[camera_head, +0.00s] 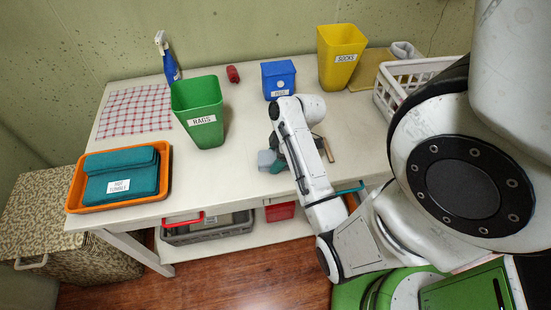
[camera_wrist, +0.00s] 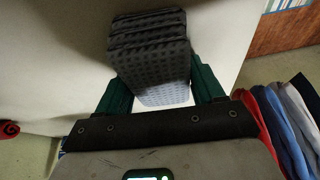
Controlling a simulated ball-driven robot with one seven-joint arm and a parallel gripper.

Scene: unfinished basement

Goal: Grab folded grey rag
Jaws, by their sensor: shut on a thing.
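The folded grey rag (camera_wrist: 150,50) is a thick, dark grey, dotted bundle in the wrist view, with its folded layers showing at the top. My gripper (camera_wrist: 160,88) has its green fingers on both sides of the rag and is shut on it. In the head view the rag (camera_head: 267,160) shows as a small grey-blue shape beside my gripper (camera_head: 273,150), at the front middle of the white table. My arm hides part of it there. I cannot tell whether the rag touches the table.
A green RAGS bin (camera_head: 198,112) stands left of my gripper, with a blue box (camera_head: 278,78) and yellow SOCKS bin (camera_head: 340,57) behind. An orange tray (camera_head: 75,199) with teal cloth is at left, a white basket (camera_head: 385,95) at right. The table (camera_head: 235,165) is clear between bin and gripper.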

